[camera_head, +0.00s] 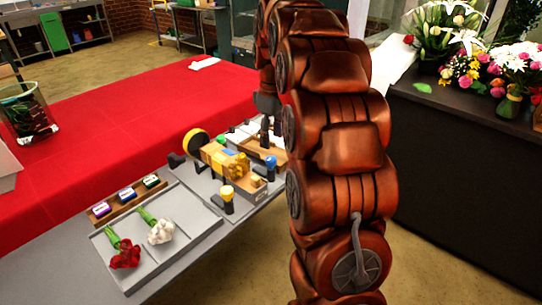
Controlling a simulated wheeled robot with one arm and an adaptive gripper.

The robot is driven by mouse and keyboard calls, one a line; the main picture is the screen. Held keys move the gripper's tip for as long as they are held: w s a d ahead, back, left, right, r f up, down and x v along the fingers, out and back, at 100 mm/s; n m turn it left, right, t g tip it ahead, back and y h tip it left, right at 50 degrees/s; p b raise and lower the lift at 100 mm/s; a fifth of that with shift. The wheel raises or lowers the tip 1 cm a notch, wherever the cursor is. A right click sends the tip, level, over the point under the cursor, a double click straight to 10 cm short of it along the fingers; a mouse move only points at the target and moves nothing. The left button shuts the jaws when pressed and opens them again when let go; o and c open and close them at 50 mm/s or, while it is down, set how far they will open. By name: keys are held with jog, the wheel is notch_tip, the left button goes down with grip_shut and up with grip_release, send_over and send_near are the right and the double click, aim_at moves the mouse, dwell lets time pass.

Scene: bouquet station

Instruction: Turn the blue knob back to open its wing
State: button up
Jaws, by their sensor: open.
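The blue knob (270,161) stands on a dark post on the right part of the grey fixture board, beside a wooden block. A yellow knob (228,191) on a similar dark post stands to its left and nearer. My gripper (271,128) points down above and behind the blue knob, apart from it in the picture. It is open, small and partly hidden by my copper-coloured arm. The wing that belongs to the blue knob cannot be told apart clearly at this size.
A yellow-and-wood clamp-like assembly (222,157) fills the board's middle. A grey tray (185,248) holds a red flower (126,255) and a white flower (161,233). Small labelled blocks (126,194) line its far side. A red-covered table (110,125) lies behind.

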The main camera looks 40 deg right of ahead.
aim_at(271, 158)
jog(key=shift+s+a+f+p, duration=0.1)
jog(key=shift+f+p, duration=0.35)
jog(key=shift+f, duration=2.95)
jog(key=shift+c, duration=0.3)
grip_shut()
